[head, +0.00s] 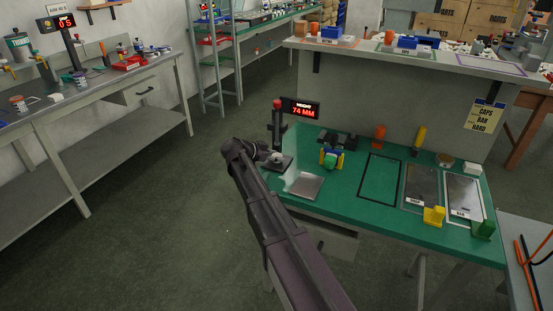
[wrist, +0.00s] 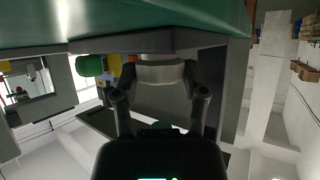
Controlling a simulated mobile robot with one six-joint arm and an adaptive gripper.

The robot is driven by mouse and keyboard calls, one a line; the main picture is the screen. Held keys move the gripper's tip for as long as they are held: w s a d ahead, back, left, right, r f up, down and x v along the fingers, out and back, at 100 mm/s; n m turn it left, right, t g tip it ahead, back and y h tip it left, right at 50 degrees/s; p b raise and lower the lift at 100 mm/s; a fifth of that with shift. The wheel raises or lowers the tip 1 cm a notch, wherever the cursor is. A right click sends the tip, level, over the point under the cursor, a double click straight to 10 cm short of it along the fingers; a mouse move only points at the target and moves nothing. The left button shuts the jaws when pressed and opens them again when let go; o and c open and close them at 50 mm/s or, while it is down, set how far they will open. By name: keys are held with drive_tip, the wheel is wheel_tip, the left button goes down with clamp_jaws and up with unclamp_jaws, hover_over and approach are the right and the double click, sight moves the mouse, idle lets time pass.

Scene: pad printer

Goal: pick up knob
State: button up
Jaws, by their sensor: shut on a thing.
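A pale grey, round piece, which I take for the knob (wrist: 160,74), sits between the two fingers of my gripper (wrist: 160,92) in the wrist view. The fingers touch it on both sides. It appears to be at the dark base plate of the height gauge (head: 277,113); I cannot tell whether it rests on that plate or hangs just clear of it. In the head view my gripper (head: 274,157) is at the left end of the green bench, low over the gauge base, and my arm hides much of that spot.
The gauge display (head: 301,108) reads 74 MM. On the green bench (head: 340,195) are a clear guard with a grey plate (head: 306,186), a blue and green fixture (head: 331,158), an empty black outline, two framed plates (head: 419,187), a yellow block (head: 434,216) and a green block (head: 484,229).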

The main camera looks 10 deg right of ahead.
sight(275, 156)
drive_tip(key=shift+c, duration=0.3)
drive_tip(key=shift+r, duration=0.1)
wheel_tip(275, 156, up, 3)
drive_tip(key=p, duration=0.3)
drive_tip(key=shift+r, duration=0.15)
drive_tip(key=s, duration=0.5)
drive_tip(key=s+a+r+p, duration=0.1)
drive_tip(key=s, duration=0.4)
drive_tip(key=s+a+p, duration=0.1)
drive_tip(key=s, duration=0.4)
drive_tip(key=shift+s+r, duration=0.25)
drive_tip(key=shift+s+a, duration=0.1)
drive_tip(key=shift+s, duration=0.1)
